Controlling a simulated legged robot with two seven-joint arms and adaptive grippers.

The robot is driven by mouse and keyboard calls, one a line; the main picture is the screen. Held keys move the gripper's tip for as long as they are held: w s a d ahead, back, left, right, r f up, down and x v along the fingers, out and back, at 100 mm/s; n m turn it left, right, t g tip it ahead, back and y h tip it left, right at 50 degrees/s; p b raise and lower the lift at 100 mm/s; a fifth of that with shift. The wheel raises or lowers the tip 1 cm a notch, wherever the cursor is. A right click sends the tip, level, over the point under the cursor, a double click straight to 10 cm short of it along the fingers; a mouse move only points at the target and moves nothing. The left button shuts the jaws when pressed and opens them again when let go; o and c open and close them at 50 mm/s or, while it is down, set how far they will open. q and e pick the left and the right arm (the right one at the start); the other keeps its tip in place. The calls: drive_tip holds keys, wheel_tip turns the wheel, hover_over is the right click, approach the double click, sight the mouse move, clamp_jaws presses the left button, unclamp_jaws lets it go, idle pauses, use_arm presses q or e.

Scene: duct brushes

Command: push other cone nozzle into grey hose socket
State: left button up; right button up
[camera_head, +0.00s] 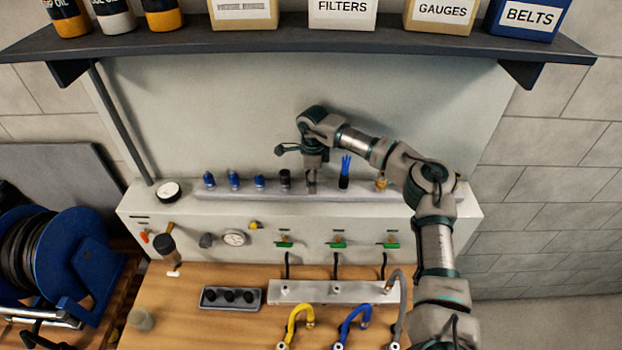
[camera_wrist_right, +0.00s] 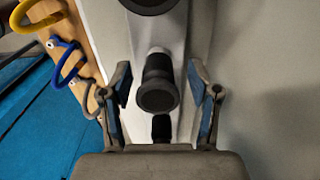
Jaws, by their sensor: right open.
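My right gripper (camera_head: 311,186) points down at the grey rail (camera_head: 230,194) on the bench's back ledge, just right of a black nozzle (camera_head: 285,178). In the right wrist view its fingers (camera_wrist_right: 158,92) stand apart, with a dark round-ended nozzle (camera_wrist_right: 158,88) showing between them; I cannot tell whether they touch it. A smaller dark piece (camera_wrist_right: 161,128) shows nearer the palm. My left gripper is not in view.
Several blue-topped pieces (camera_head: 234,180), a blue brush (camera_head: 345,172) and a brassy piece (camera_head: 381,182) stand along the rail. A shelf (camera_head: 300,47) with bins overhangs it. Green-handled valves (camera_head: 337,244) line the panel. A black tray (camera_head: 231,298) lies on the wooden bench.

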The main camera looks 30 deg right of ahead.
drive_tip(key=shift+d+f, duration=0.1)
drive_tip(key=shift+d, duration=0.2)
drive_tip(key=shift+a, duration=0.1)
drive_tip(key=shift+s+a, duration=0.15)
drive_tip(key=shift+a, duration=0.35)
drive_tip(key=shift+a+r, duration=0.25)
drive_tip(key=shift+a, duration=0.1)
drive_tip(key=c, duration=0.3)
drive_tip(key=shift+d+f, duration=0.15)
drive_tip(key=shift+d, duration=0.15)
drive_tip(key=c, duration=0.8)
drive_tip(key=shift+d, duration=0.2)
clamp_jaws()
drive_tip(key=shift+a+r+p, duration=0.1)
drive_tip(key=shift+r+p, duration=0.35)
drive_tip(key=shift+r, duration=0.1)
drive_tip(key=shift+s+r, duration=0.1)
drive_tip(key=shift+r, duration=1.05)
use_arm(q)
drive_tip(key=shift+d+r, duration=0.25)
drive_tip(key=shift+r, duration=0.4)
use_arm(e)
drive_tip(key=shift+r, duration=1.35)
